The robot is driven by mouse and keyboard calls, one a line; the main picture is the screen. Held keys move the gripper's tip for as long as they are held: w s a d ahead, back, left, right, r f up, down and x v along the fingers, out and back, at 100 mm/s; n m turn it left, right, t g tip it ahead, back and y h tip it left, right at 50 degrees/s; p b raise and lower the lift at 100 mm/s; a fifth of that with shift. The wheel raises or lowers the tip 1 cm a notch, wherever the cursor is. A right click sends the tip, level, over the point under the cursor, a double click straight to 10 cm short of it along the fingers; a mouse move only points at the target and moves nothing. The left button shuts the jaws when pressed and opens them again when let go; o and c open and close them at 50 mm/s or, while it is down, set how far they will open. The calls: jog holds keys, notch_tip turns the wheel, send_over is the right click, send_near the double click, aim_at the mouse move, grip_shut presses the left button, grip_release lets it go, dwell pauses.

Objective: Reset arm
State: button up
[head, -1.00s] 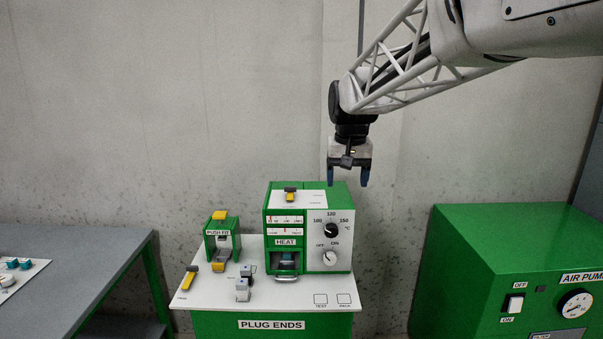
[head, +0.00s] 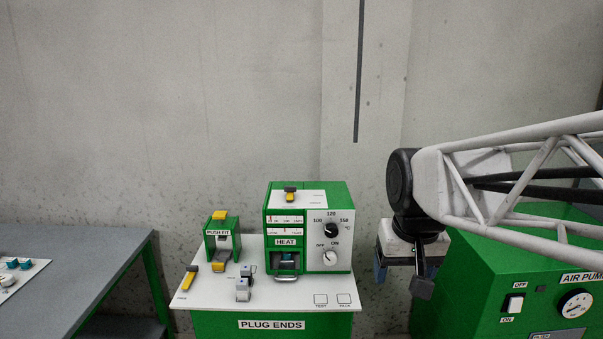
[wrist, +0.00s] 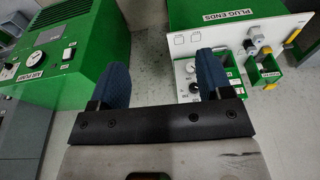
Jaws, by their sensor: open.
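My gripper (wrist: 166,78) shows in the wrist view with two blue fingers spread apart and nothing between them. In the head view my gripper (head: 398,270) hangs to the right of the plug ends station, in front of the green air pump. Its fingers are partly hidden there by the wrist. No cable is clearly visible in any view.
The white plug ends table (head: 200,292) holds a green heat unit (head: 342,205), a green push-fit press (head: 209,245) and small grey and yellow parts. The green air pump (head: 470,285) stands at right. A grey table (head: 80,270) is at left.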

jog(key=s+d+f, duration=0.1)
jog(key=s+f, duration=0.5)
jog(key=s, duration=0.5)
jog(key=shift+s+d+f, duration=0.2)
jog(key=shift+d+f, duration=0.05)
jog(key=shift+f, duration=0.15)
